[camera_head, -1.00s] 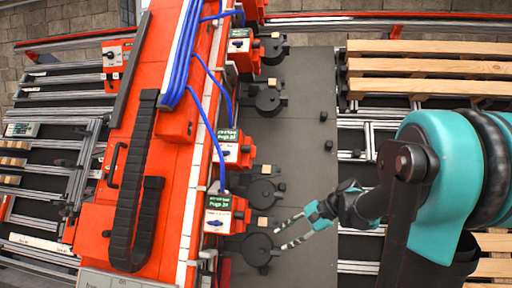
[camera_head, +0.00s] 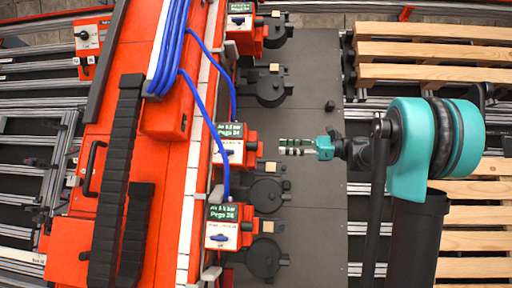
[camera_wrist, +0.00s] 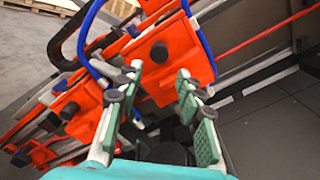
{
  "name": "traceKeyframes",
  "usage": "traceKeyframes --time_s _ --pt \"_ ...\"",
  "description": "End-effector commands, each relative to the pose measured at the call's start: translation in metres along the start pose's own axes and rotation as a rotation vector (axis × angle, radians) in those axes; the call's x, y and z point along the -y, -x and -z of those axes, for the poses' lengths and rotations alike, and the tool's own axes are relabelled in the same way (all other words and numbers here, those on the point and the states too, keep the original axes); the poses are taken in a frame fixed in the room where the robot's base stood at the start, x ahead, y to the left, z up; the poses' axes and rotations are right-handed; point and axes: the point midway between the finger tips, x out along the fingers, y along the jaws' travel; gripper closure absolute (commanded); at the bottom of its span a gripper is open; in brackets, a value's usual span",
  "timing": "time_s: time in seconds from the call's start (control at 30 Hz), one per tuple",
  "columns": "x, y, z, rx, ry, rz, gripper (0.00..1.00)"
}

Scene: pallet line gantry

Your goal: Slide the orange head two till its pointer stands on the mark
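Several orange heads sit along the red beam in the head view: an upper one (camera_head: 246,38), a middle one (camera_head: 250,150) and a lower one (camera_head: 246,233). Each has a dark green display and a knob; I cannot read which is head two. A white strip (camera_head: 188,205) runs along the beam beside them. Pointer and mark cannot be made out. My gripper (camera_head: 283,147) is level with the middle head, a little to its right and apparently apart from it. In the wrist view my gripper (camera_wrist: 160,75) is open, with an orange head (camera_wrist: 178,65) beyond its fingertips.
Dark round fixtures (camera_head: 265,257) stand right of the heads on a grey plate (camera_head: 315,210), which is mostly clear. Blue cables (camera_head: 212,112) loop from the beam to the heads. Wooden pallets (camera_head: 430,52) lie at the right.

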Motion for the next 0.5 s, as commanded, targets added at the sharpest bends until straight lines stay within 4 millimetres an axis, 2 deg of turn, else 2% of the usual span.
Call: traceKeyframes --time_s 0.03,0.3,0.5 --pt "-0.001 -0.012 0.0 0.001 0.0 -0.003 0.63" --pt "-0.001 -0.065 0.0 0.0 0.001 -0.003 0.63" --pt "-0.001 -0.095 0.0 0.0 0.001 -0.002 0.63"
